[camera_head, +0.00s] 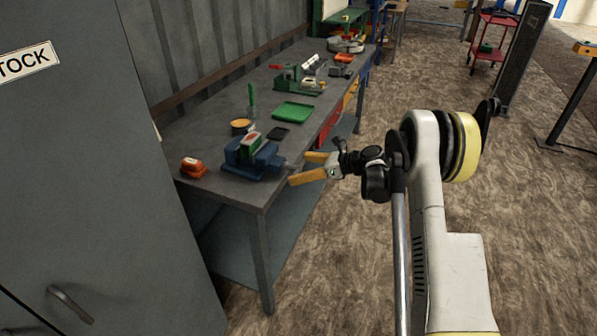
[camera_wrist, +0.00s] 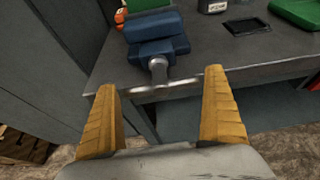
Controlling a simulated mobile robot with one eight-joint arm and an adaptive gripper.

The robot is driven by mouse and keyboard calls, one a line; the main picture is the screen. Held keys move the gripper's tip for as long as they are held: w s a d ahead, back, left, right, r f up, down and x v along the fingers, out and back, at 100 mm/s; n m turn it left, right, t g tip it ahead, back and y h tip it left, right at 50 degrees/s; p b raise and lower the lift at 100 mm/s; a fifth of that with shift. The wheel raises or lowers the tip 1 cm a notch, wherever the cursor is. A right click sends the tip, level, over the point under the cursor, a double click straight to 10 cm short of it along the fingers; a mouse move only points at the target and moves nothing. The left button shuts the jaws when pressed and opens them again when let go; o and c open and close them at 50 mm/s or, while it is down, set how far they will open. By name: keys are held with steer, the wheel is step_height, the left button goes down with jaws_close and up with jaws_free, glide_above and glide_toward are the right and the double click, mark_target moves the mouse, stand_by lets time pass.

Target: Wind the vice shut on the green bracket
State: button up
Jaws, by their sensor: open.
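The blue vice (camera_head: 256,163) stands on the near end of the grey workbench. The green bracket (camera_head: 250,144) sits upright at the vice's jaws; from here I cannot tell whether the jaws touch it. In the wrist view the vice (camera_wrist: 158,40) is at the top, with part of the green bracket (camera_wrist: 142,4) cut off by the edge. The vice's screw end and thin bar handle (camera_wrist: 165,88) point toward me past the bench edge. My gripper (camera_head: 296,168) is open and empty, its two yellow fingers (camera_wrist: 162,92) on either side of the handle, apart from it.
An orange-red object (camera_head: 193,167) lies left of the vice. A grey STOCK cabinet (camera_head: 90,150) stands close on the left. The floor right of the bench is open.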

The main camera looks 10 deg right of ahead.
steer(key=shift+w+a, duration=0.15)
steer(key=shift+a, duration=0.05)
steer(key=c, duration=0.9)
